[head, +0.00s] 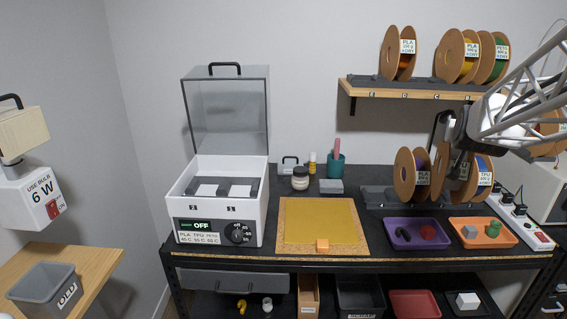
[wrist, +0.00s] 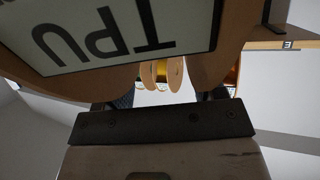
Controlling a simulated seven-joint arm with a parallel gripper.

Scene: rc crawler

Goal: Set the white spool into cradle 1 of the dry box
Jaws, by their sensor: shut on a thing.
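My gripper (head: 443,132) is shut on a cardboard-sided spool (head: 440,172) at the right of the table, at the lower rack. The arm partly hides this spool in the head view. The held spool (wrist: 190,65) fills the top of the wrist view, with a TPU label upside down; I cannot make out its filament colour. The dry box (head: 217,215) stands at the left of the table, its clear lid (head: 227,110) raised. Cradle 1 (head: 240,191) is at the right inside it, cradle 2 (head: 208,190) at the left. Both look empty. Its display reads OFF.
A PLA spool (head: 404,177) and another TPU spool (head: 484,180) flank the held one. A shelf (head: 400,91) with several spools hangs above. A yellow mat (head: 322,220), purple tray (head: 412,244), orange tray (head: 470,242) and teal cup (head: 336,167) lie between or nearby.

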